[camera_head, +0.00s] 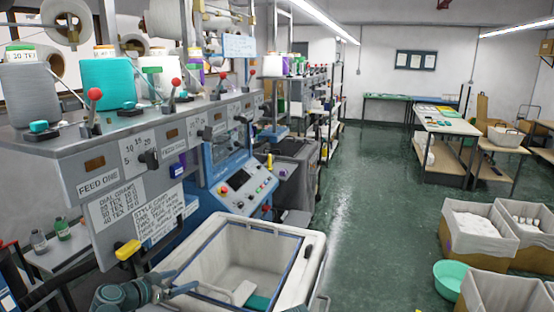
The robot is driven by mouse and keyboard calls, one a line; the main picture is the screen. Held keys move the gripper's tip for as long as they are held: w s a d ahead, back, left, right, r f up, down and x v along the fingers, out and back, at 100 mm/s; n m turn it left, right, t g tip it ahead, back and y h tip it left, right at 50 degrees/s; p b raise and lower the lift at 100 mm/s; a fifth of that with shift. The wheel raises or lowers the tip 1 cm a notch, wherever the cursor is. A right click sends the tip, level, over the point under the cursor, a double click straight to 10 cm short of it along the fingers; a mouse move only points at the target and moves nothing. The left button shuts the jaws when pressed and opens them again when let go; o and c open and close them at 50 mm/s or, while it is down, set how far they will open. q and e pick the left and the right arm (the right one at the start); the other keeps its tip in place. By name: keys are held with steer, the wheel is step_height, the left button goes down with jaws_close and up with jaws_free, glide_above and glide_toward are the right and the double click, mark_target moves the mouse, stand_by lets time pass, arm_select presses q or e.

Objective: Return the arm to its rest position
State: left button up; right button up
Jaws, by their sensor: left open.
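My left arm comes in at the bottom left, teal-grey. My left gripper (188,290) is at the front left rim of a white bin (312,262), with its jaws apart and nothing seen between them. I cannot tell whether it touches the rim.
The knitting machine's feed panel (97,182) stands close on the left, with a yellow handle (128,250) sticking out just above my arm. Cloth-lined crates (478,222) and a green basin (450,277) stand at the right. The green floor between is clear.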

arm_select(q)
steer(key=s+d+f+g, duration=0.4)
steer(key=d, duration=0.4)
steer(key=s+d+f+g, duration=0.3)
steer(key=s+d+f, duration=0.1)
steer(key=d, duration=0.4)
steer(key=s+d+f+g+y, duration=0.2)
steer(key=s+d+y, duration=0.1)
steer(key=s, duration=0.3)
steer(key=s+d+f+n+g+y, duration=0.1)
steer(key=s+d+f+g+y, duration=0.1)
steer(key=s, duration=0.5)
steer(key=d+y, duration=0.1)
steer(key=y, duration=0.1)
steer(key=shift+d+f+n+g+y, duration=0.2)
steer(key=shift+f+n+g+y, duration=0.1)
steer(key=shift+f+g+y, duration=0.1)
